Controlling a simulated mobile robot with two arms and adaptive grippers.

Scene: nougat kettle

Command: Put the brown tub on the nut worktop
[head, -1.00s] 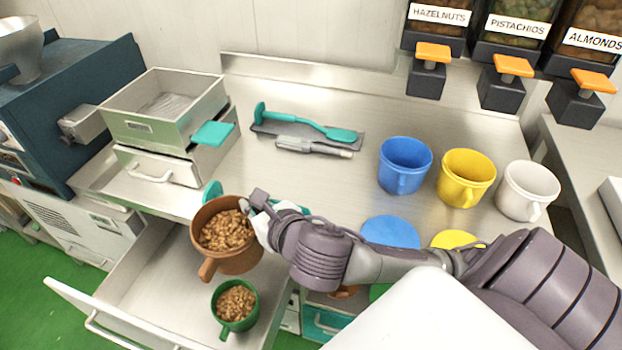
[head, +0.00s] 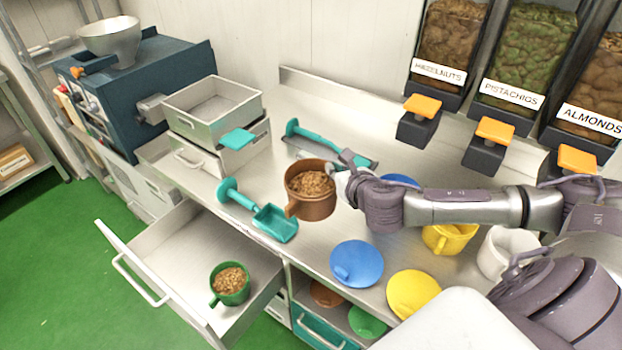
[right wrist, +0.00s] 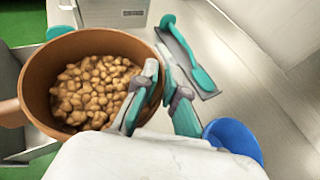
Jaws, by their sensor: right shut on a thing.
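The brown tub (head: 312,204), full of nuts, is held by its rim above the steel nut worktop (head: 300,98). My right gripper (head: 345,170) is shut on the tub's right side. In the right wrist view the tub (right wrist: 40,62) looks upright, and the gripper's fingers (right wrist: 155,90) straddle its wall. In the head view I cannot tell how high the tub is above the surface. My left gripper is not in view.
A teal scoop (head: 275,222) lies left of the tub. Blue (head: 356,264) and yellow (head: 413,293) lids lie in front. Yellow (head: 448,238) and white (head: 505,252) tubs stand right, partly behind my arm. A green tub of nuts (head: 231,284) sits in the open drawer (head: 180,262).

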